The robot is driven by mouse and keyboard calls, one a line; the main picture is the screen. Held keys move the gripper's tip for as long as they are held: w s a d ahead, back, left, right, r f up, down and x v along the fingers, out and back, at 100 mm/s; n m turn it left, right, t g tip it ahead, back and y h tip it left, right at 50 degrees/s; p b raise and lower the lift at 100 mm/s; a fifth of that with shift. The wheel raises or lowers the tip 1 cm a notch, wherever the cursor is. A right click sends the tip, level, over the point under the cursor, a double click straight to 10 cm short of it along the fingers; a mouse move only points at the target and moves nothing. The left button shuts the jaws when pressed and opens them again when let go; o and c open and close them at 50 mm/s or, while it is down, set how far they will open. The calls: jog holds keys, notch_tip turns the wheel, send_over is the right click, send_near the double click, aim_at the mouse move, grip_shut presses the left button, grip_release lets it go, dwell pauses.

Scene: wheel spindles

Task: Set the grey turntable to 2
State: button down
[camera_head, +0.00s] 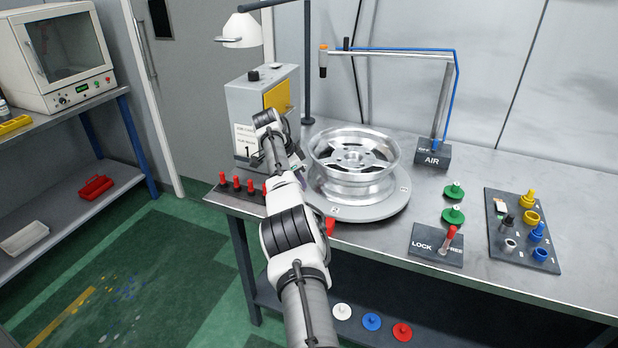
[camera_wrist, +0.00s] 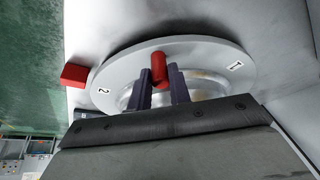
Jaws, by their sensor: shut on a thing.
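The grey turntable (camera_head: 392,206) lies flat on the bench with a silver wheel (camera_head: 356,158) on it. In the wrist view the turntable (camera_wrist: 215,57) shows a label 2 (camera_wrist: 103,91) at left and a label 1 (camera_wrist: 236,66) at right. A red block (camera_wrist: 76,75) sits just outside the rim, close beside the 2. My gripper (camera_wrist: 161,84) is shut on a red upright peg (camera_wrist: 159,68) at the turntable. In the head view my arm reaches the turntable's left side and hides the peg.
A grey box with a 1 card (camera_head: 244,115) stands behind my arm. Several red pegs (camera_head: 237,183) stand at the bench's left edge. A LOCK/FREE lever (camera_head: 449,240) is front right, with the red handle by FREE. An air-line post (camera_head: 440,100) stands behind right.

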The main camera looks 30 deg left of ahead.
jog(key=shift+w, duration=0.1)
dwell(0.4)
jog(key=c, duration=1.3)
grip_release()
jog(key=shift+r, duration=0.15)
jog(key=shift+a+r, duration=0.2)
jog(key=shift+r, duration=0.1)
jog(key=v, duration=1.3)
jog(key=shift+f, duration=0.1)
